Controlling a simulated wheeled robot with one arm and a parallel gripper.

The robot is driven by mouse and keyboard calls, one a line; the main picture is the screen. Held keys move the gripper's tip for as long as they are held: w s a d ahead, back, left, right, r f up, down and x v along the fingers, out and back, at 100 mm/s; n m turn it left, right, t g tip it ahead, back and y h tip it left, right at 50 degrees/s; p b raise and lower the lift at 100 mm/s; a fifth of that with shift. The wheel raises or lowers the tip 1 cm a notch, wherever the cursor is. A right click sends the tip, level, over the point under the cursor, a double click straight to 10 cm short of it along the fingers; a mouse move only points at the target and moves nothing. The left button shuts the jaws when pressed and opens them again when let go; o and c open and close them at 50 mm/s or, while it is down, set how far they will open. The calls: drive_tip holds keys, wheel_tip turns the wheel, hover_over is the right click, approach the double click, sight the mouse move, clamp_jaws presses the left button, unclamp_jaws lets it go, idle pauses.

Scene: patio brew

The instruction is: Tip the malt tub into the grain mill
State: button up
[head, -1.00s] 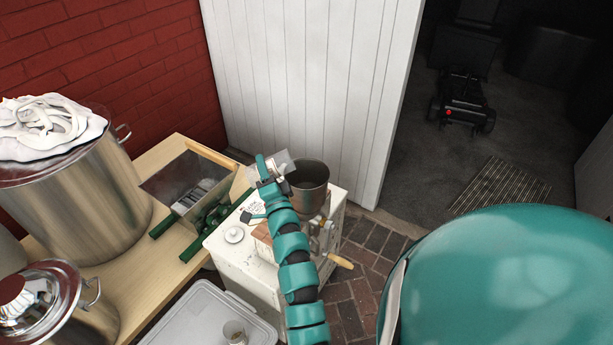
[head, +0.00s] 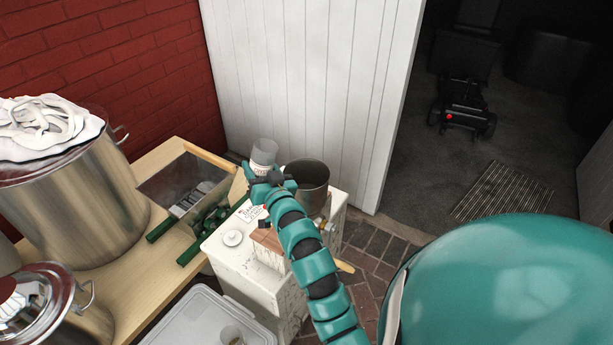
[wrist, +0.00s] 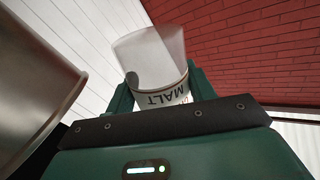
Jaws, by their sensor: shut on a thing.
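The malt tub (head: 264,152) is a small translucent cup with a white MALT label. My gripper (head: 262,170) is shut on it and holds it roughly upright, just left of the mill's hopper. In the wrist view the tub (wrist: 150,58) sits between my two green fingers, its label upside down in the picture. I cannot tell whether any malt is in it. The grain mill's grey metal hopper (head: 310,187) stands open-topped on the white cabinet. Its wall fills the left of the wrist view (wrist: 35,80). My arm hides much of the mill's body.
A white door (head: 310,80) rises behind the mill.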

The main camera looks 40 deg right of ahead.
drive_tip(key=shift+a+f+n, duration=0.2)
drive_tip(key=shift+f+n, duration=0.05)
drive_tip(key=shift+n, duration=0.35)
wheel_tip(320, 180, down, 8)
drive_tip(key=n+b, duration=0.2)
drive_tip(key=b, duration=0.1)
drive_tip(key=shift+w+a+g+b, duration=0.15)
drive_tip(key=shift+a+g+b, duration=0.15)
drive_tip(key=shift+g, duration=0.1)
drive_tip(key=shift+f, duration=0.1)
